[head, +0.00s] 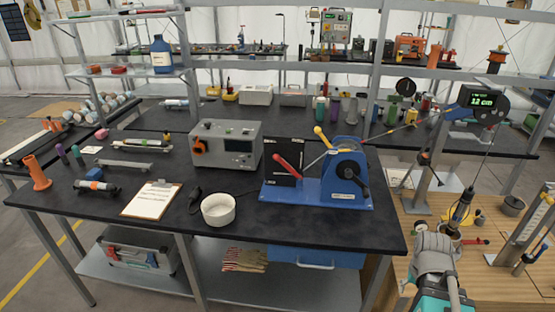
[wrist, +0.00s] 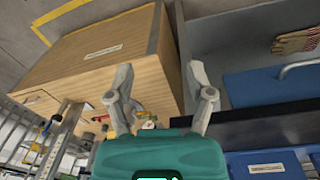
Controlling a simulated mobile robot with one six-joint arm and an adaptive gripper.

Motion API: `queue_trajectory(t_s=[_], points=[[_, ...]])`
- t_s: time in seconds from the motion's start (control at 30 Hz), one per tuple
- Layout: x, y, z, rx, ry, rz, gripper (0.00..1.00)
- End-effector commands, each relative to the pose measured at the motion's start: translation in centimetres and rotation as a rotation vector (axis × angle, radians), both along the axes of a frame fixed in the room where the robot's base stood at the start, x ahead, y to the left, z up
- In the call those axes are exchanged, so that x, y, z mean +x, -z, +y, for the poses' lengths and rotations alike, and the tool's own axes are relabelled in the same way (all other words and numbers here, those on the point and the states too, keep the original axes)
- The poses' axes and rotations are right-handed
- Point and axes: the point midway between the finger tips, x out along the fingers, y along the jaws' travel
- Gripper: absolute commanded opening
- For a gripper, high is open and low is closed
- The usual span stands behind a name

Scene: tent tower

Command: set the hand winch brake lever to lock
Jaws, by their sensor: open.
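The blue hand winch (head: 345,178) stands on the black workbench, right of centre in the head view. A red-handled lever (head: 287,165) slants up to the left in front of a black plate on the winch's base. A second lever with a yellow grip (head: 322,137) rises at the drum, and a dark crank is on the right side. I cannot read the lock marking. In the head view my arm is at the lower right.
A wooden cabinet (wrist: 105,62) and a blue drawer (wrist: 272,87) lie beyond my fingers.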

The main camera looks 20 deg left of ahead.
Motion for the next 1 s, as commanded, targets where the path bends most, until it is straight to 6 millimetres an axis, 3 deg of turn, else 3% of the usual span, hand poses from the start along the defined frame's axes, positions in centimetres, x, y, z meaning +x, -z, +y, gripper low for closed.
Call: queue_trajectory(t_s=[0.27,0.57,0.77,1.0], points=[[4.9,0.2,2.8,-0.171,0.032,-0.141,0.69],[11.8,-1.5,8.6,-0.359,0.050,-0.438,0.69],[15.6,-3.5,14.5,-0.420,0.028,-0.669,0.69],[18.8,-6.5,23.7,-0.421,-0.039,-0.958,0.69]])
